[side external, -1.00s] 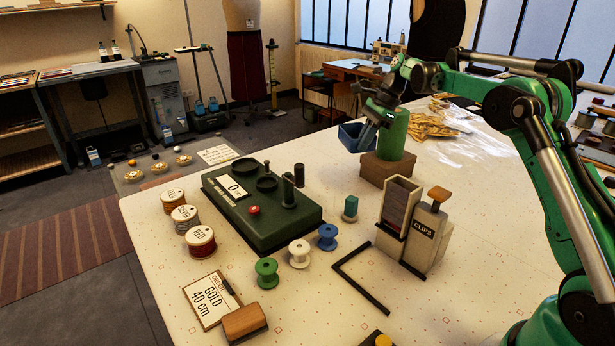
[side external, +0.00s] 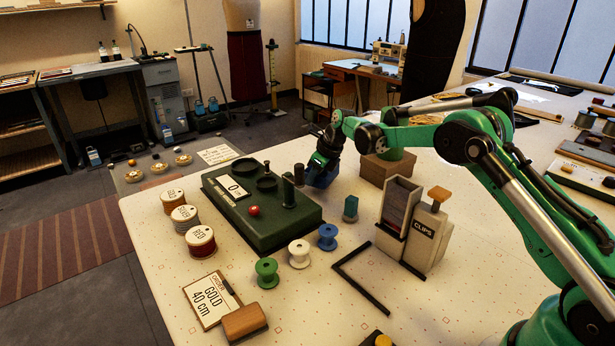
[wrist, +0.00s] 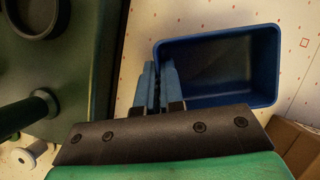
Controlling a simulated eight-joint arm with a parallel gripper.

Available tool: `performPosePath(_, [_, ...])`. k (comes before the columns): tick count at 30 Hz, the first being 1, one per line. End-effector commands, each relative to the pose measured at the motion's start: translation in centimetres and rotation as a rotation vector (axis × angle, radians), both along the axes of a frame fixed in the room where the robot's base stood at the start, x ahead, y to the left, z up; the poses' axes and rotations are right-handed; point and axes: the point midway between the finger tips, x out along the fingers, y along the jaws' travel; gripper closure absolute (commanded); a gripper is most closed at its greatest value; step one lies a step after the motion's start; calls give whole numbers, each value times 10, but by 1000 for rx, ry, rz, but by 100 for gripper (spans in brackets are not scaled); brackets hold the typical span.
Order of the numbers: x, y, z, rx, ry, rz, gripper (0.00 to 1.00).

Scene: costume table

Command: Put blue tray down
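The blue tray (side external: 321,180) is low at the back of the table, between the green machine and a brown block. The wrist view shows it as an empty open bin (wrist: 222,75). My gripper (side external: 322,162) is above it and mostly covers it in the side view. In the wrist view, my two blue-grey fingers (wrist: 160,85) are close together at the tray's left wall, one on either side of it. The tray's underside is hidden, so I cannot tell whether it touches the table.
The green machine (side external: 255,215) with posts and dishes stands close to the left. The brown block (side external: 375,171) is close to the right. The clips dispenser (side external: 424,238), a small teal-topped block (side external: 350,209) and several spools stand nearer the front.

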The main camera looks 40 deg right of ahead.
Motion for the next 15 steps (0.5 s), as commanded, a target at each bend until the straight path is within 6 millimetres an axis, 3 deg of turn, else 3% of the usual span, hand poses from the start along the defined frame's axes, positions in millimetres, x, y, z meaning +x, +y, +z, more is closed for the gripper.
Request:
performPosePath(3, [0,0,-15,0,0,0,100])
performPosePath(13, [0,0,-18,0,0,1,100])
performPosePath(15, [0,0,-17,0,0,1,80])
